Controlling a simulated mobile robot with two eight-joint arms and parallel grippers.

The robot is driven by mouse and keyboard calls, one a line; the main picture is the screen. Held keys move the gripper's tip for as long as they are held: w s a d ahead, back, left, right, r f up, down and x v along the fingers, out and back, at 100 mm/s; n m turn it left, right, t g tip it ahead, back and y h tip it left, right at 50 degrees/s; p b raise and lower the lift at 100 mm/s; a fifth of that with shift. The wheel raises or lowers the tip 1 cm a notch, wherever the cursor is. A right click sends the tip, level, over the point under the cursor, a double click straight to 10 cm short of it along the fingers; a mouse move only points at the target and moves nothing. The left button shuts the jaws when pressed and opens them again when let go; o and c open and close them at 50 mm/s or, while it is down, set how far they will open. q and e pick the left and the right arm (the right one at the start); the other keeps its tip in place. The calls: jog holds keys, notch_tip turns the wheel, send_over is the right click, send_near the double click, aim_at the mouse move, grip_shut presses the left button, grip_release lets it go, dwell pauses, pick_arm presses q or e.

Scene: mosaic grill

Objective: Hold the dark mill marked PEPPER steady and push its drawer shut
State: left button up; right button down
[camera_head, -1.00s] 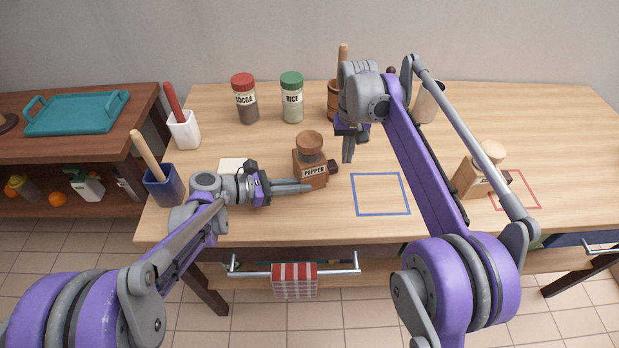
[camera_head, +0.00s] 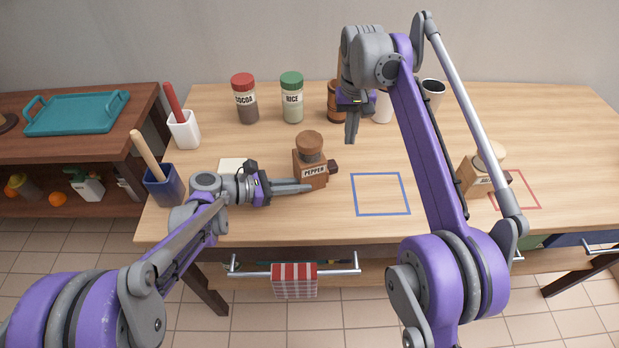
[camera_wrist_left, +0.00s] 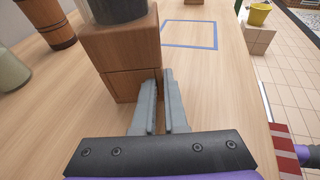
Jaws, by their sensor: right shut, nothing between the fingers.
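The mill marked PEPPER (camera_head: 311,172) stands upright left of the blue square, with a brown body and dark round top. A dark part (camera_head: 333,167) juts from its right side; how far the drawer is out is unclear. The mill also shows in the left wrist view (camera_wrist_left: 122,55). My left gripper (camera_head: 308,188) is low at the mill's near side, its fingers slightly apart with nothing visible between them. In the left wrist view the fingers (camera_wrist_left: 160,88) lie close beside the mill's base; contact is unclear. My right gripper (camera_head: 351,141) is shut and empty, above the table beyond and right of the mill.
A paler mill (camera_head: 475,177) stands at the right beside a red outlined square (camera_head: 520,190), partly behind my right arm. The blue outlined square (camera_head: 380,194) is empty. COCOA (camera_head: 246,107) and RICE (camera_head: 292,105) jars and a wooden mug (camera_head: 336,104) stand behind.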

pick_arm(q)
jog(key=o, duration=0.5)
jog(key=shift+a, duration=0.1)
jog(key=v, duration=1.2)
jog(key=shift+s, duration=0.1)
